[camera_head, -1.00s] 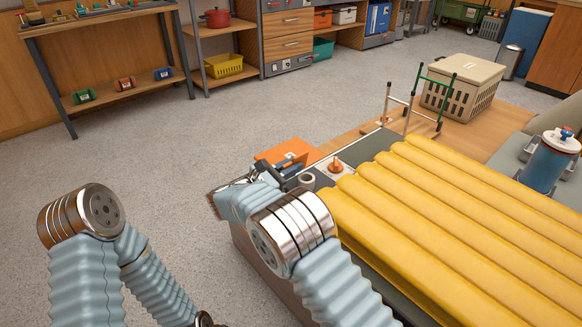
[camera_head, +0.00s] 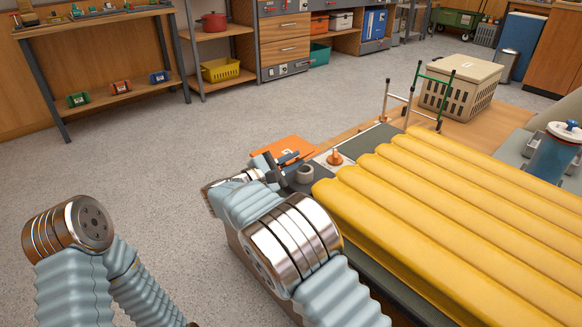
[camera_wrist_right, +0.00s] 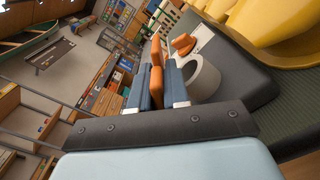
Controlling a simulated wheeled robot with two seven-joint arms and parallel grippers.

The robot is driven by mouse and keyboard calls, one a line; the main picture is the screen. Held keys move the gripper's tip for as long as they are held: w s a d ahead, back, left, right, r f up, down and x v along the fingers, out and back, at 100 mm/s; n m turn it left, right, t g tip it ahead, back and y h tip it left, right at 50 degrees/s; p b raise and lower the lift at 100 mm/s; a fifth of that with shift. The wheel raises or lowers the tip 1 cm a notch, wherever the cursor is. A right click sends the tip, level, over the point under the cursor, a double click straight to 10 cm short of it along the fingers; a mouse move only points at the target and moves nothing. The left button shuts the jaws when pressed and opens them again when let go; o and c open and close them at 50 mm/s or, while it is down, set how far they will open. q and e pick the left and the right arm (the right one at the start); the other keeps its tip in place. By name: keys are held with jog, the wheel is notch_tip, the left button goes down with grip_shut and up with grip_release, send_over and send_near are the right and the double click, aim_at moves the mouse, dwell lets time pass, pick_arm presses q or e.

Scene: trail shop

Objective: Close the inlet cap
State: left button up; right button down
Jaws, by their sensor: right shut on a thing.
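The yellow ribbed air mattress (camera_head: 440,200) lies at the right on a low platform. A short grey ring-shaped inlet (camera_head: 304,174) stands near its end; it also shows, open, in the right wrist view (camera_wrist_right: 201,77). My right gripper (camera_head: 284,163) is just left of the inlet. In the right wrist view its dark blue fingers (camera_wrist_right: 159,88) are shut on a thin orange piece, seemingly the inlet cap (camera_wrist_right: 156,62), upright beside the inlet and not over it. Whether it touches the inlet I cannot tell. My left gripper is out of view; only my left arm shows.
An orange knob (camera_head: 335,158) stands on a white plate behind the inlet. A blue pump-like cylinder (camera_head: 553,160) stands far right, a beige crate (camera_head: 460,90) behind. The grey floor at left is clear.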

jog(key=shift+f+m, duration=0.1)
jog(key=shift+m, duration=0.3)
jog(key=c, duration=1.2)
grip_release()
